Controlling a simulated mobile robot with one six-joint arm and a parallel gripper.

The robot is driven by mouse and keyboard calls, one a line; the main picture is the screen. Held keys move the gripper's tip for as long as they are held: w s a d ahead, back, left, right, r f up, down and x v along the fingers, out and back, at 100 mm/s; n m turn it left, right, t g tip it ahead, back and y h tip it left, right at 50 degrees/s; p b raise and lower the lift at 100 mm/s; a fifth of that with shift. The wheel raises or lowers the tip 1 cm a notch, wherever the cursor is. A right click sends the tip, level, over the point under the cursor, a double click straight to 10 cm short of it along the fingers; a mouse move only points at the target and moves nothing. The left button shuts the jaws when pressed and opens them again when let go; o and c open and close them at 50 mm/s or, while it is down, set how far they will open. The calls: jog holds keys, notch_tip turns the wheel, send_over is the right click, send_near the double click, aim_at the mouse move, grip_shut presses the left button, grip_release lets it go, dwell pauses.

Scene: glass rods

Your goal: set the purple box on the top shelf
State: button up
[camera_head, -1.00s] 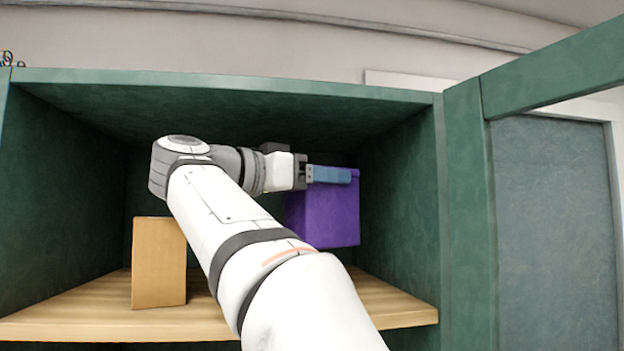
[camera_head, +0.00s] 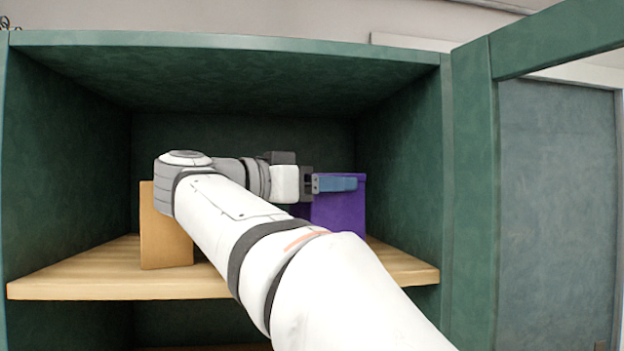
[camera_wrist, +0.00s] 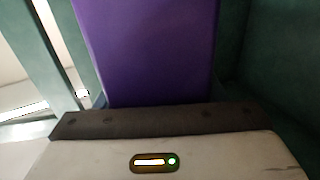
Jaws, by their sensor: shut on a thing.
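The purple box (camera_head: 340,212) is inside the green cabinet, toward the back right above the wooden shelf (camera_head: 110,275). My gripper (camera_head: 336,182) is shut on the purple box near its top, and my arm reaches in from the front right. The lower part of the box is partly hidden by my arm. Its visible bottom edge is at or very near the shelf board; I cannot tell whether it touches. In the wrist view the purple box (camera_wrist: 148,50) fills the middle, right against my gripper.
A tan box (camera_head: 163,240) stands on the shelf to the left, partly behind my arm. The cabinet's right wall (camera_head: 405,170) is close to the purple box. An open green door (camera_head: 475,200) is at right. The shelf's left end is clear.

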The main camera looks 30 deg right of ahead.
jog(key=shift+f+b, duration=0.35)
jog(key=shift+f, duration=0.2)
jog(key=o, duration=1.5)
jog(key=shift+c, duration=0.2)
jog(key=a+b, duration=0.1)
jog(key=a, duration=0.6)
jog(key=shift+s+a+b, duration=0.35)
jog(key=shift+s+a, duration=0.05)
jog(key=shift+s, duration=0.05)
